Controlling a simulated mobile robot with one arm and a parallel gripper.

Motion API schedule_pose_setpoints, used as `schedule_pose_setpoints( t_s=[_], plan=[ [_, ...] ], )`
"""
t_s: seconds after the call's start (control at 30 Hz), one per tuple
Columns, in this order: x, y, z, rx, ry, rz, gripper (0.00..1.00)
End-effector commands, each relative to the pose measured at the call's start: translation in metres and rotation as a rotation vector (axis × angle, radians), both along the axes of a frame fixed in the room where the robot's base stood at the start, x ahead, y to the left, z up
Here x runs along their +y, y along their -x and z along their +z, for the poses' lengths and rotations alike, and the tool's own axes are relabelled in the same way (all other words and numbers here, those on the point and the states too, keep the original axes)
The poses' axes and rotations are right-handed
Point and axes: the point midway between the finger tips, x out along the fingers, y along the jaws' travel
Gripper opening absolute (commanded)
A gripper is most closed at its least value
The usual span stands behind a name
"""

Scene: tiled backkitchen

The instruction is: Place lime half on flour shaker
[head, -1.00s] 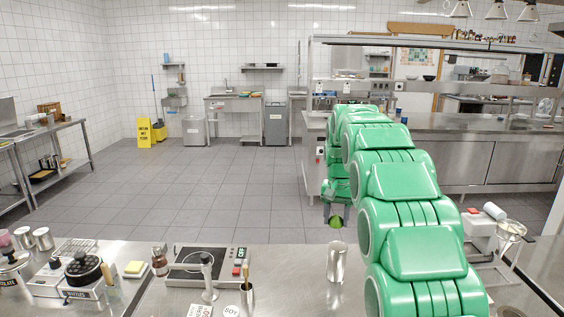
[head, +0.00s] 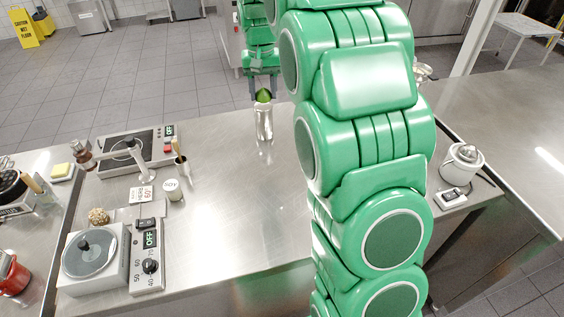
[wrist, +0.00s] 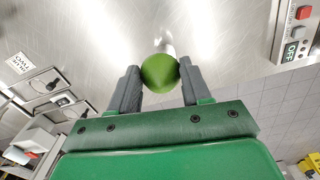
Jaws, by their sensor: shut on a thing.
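The lime half (wrist: 160,73) is green and round, held between the two grey fingers of my gripper (wrist: 161,90) in the wrist view. In the head view my gripper (head: 262,94) is at the far edge of the steel counter, shut on the lime half (head: 263,96). A shiny metal cylinder, which looks like the flour shaker (head: 264,124), stands upright directly below the lime half. In the head view the lime half appears at its top; I cannot tell whether they touch. In the wrist view the shaker (wrist: 166,46) is mostly hidden behind the lime half.
A white pot (head: 462,162) stands on the right. The steel counter (head: 235,225) in front of the shaker is clear.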

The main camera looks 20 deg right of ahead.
Motion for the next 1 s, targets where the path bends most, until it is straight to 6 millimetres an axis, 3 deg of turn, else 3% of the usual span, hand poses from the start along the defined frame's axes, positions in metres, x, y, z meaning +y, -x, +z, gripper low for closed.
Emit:
schedule_pose_setpoints(
  t_s=[0.57, 1.0],
  plan=[
    [-0.003, 0.104, -0.013, -0.002, -0.002, 0.16, 0.18],
    [-0.002, 0.19, -0.035, -0.003, -0.004, 0.29, 0.18]
  ],
)
